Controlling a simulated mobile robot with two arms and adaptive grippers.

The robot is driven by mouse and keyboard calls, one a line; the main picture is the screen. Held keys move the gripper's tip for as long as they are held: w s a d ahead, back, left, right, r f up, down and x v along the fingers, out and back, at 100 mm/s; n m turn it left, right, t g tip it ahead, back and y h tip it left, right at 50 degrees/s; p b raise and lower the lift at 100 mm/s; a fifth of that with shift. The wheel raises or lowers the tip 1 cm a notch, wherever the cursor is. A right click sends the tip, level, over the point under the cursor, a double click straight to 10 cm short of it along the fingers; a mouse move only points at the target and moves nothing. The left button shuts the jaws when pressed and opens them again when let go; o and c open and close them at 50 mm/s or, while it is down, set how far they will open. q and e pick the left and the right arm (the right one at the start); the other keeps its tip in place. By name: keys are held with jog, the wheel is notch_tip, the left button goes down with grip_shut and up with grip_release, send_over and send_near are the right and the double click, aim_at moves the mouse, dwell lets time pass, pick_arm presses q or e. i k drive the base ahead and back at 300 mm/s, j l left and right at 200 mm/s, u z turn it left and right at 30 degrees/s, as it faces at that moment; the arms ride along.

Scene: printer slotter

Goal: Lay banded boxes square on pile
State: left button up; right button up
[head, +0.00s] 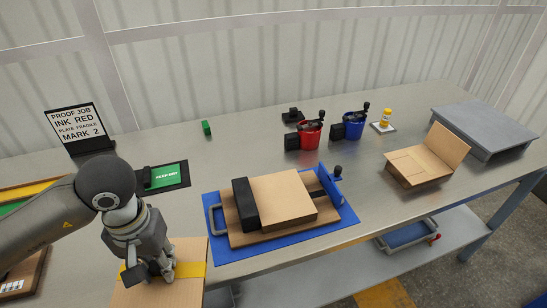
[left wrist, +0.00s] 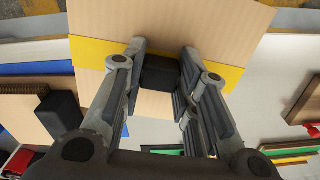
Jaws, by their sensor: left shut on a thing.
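A flat tan box with a yellow band (head: 190,272) is at the lower left of the head view. My left gripper (head: 152,268) is over it, pointing down. In the left wrist view, the fingers (left wrist: 160,75) are closed on a black block at the yellow band of the box (left wrist: 215,30). Whether the box touches the table is hard to tell. A pile of tan boards (head: 280,195) lies on a blue base (head: 325,233) at mid-table. A black block (head: 244,203) stands on the pile's left side. My right gripper is not in view.
A green pad (head: 168,176) and a sign (head: 76,124) are at the left. Red (head: 310,136) and blue (head: 354,125) cups stand behind the pile. An open cardboard box (head: 425,165) and a grey slab (head: 485,125) are at the right. A strip of bare table lies between them.

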aim_at(281, 194)
jog(key=i+j+z, duration=0.1)
jog(key=j, duration=0.25)
jog(key=i+j+z, duration=0.1)
jog(key=j, duration=0.3)
jog(key=i+j+z, duration=0.1)
jog(key=i+j, duration=0.15)
jog(key=j, duration=0.15)
jog(key=z, duration=1.6)
